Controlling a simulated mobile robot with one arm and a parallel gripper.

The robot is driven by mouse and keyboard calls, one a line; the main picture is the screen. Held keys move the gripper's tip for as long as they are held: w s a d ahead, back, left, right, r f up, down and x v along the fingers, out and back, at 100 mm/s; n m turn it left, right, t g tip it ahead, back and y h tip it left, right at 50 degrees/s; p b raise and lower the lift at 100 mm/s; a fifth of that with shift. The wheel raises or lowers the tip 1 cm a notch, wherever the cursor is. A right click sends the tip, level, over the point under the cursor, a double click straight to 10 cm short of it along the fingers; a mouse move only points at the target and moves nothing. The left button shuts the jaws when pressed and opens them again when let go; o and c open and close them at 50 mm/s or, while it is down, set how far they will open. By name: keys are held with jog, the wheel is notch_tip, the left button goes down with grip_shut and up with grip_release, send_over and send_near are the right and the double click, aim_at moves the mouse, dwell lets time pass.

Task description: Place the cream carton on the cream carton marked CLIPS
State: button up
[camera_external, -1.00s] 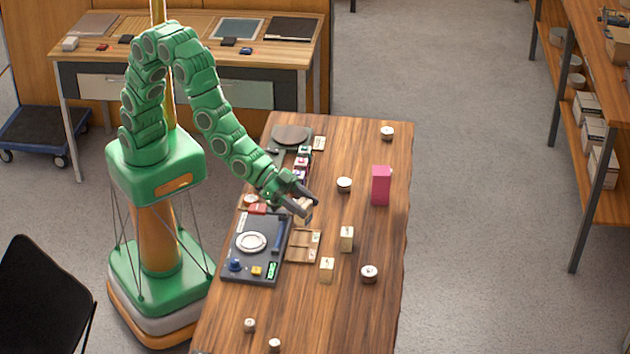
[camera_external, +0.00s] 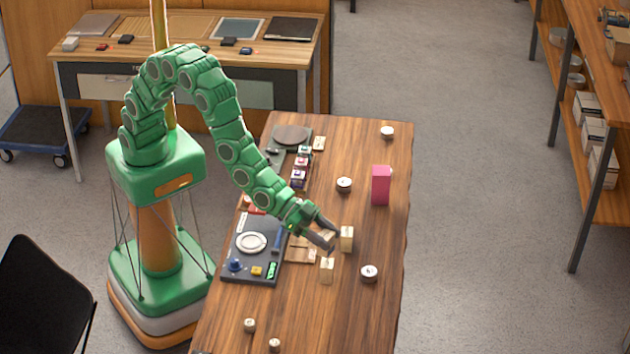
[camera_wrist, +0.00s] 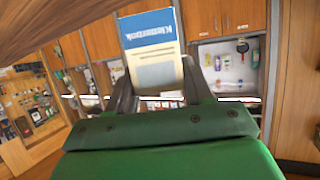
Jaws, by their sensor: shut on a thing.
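My gripper (camera_external: 327,240) is shut on a cream carton, which is mostly hidden by the fingers in the external view. In the wrist view the held cream carton (camera_wrist: 158,75) shows a blue and white label between the fingers of my gripper (camera_wrist: 158,92). Two other small cream cartons stand on the wooden table: one (camera_external: 346,239) just right of my gripper and one (camera_external: 327,272) just below it in the picture. Their markings are too small to read, so I cannot tell which says CLIPS. I cannot tell whether the held carton touches either one.
A dark tray (camera_external: 235,268) with a white ring lies left of my gripper, beside a light wooden piece (camera_external: 301,256). A tall pink box (camera_external: 381,185) and several round tins, one (camera_external: 369,273) nearby, stand on the table (camera_external: 305,315). The table's right side is mostly clear.

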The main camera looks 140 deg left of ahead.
jog(key=shift+w+a+f, duration=0.1)
jog(key=shift+w+f, duration=0.25)
jog(key=shift+f, duration=1.5)
jog(key=shift+f, duration=0.1)
jog(key=o, duration=1)
jog(key=shift+o, duration=0.2)
jog(key=shift+s+d+r, duration=0.2)
jog(key=shift+s+r, duration=0.1)
jog(key=shift+s, duration=0.2)
jog(key=v, duration=1.1)
